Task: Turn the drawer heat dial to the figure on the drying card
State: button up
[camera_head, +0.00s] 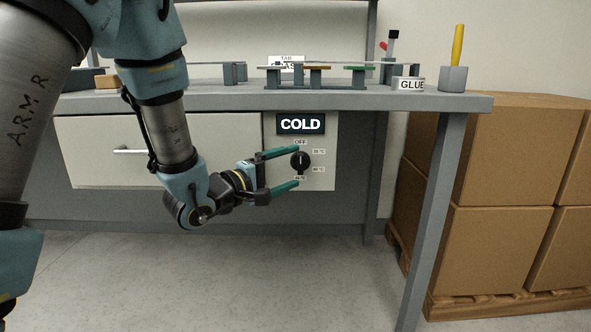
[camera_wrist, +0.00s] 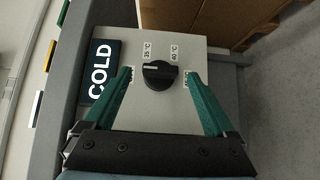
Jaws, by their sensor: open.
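The heat dial (camera_head: 300,162) is a black round knob on the pale panel right of the drawer (camera_head: 200,130). Its white mark points up toward OFF. My gripper (camera_head: 297,166) is open, one finger above and one below the dial, with a gap to the knob on both sides in the wrist view. I cannot identify a drying card.
The bench top (camera_head: 200,100) overhangs the panel. On it stand a rack with coloured strips (camera_head: 318,70), a partly hidden sign (camera_head: 288,63), a GLUE block (camera_head: 408,84) and a yellow-handled tool (camera_head: 457,45). Cardboard boxes (camera_head: 500,160) stand right of the bench leg (camera_head: 432,210).

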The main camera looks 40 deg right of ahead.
aim_at(300, 163)
jog(key=shift+w+d, duration=0.15)
jog(key=shift+d, duration=1)
jog(key=c, duration=1.4)
jog(key=shift+r+p, duration=0.15)
jog(key=shift+p, duration=0.25)
